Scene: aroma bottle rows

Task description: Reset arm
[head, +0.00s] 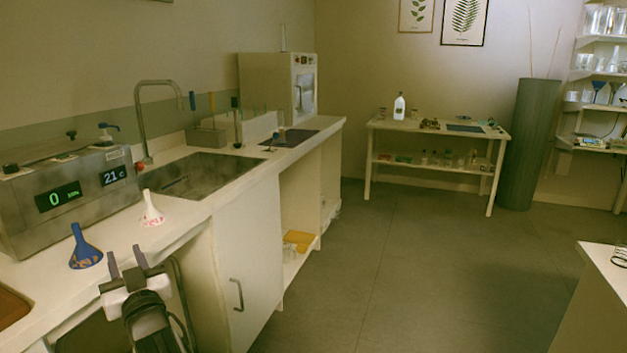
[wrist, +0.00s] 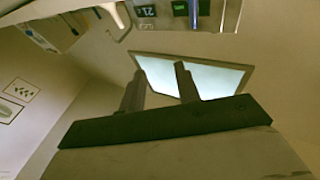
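My gripper (head: 126,260) is at the lower left of the head view, in front of the counter's (head: 190,222) front edge. Its two fingers point up and stand apart with nothing between them. In the wrist view the fingers (wrist: 160,82) also show apart and empty, against a bright ceiling panel (wrist: 205,74). A blue funnel (head: 85,252) stands on the counter just left of my gripper in the head view. A white funnel (head: 152,212) with a patterned rim stands farther back, near the sink.
A metal device with displays (head: 80,195) and a sink (head: 195,175) are on the counter. A low table (head: 440,128) with a white bottle (head: 399,107) stands at the back. A white worktop (head: 605,262) is at the right edge. The floor (head: 400,265) between is clear.

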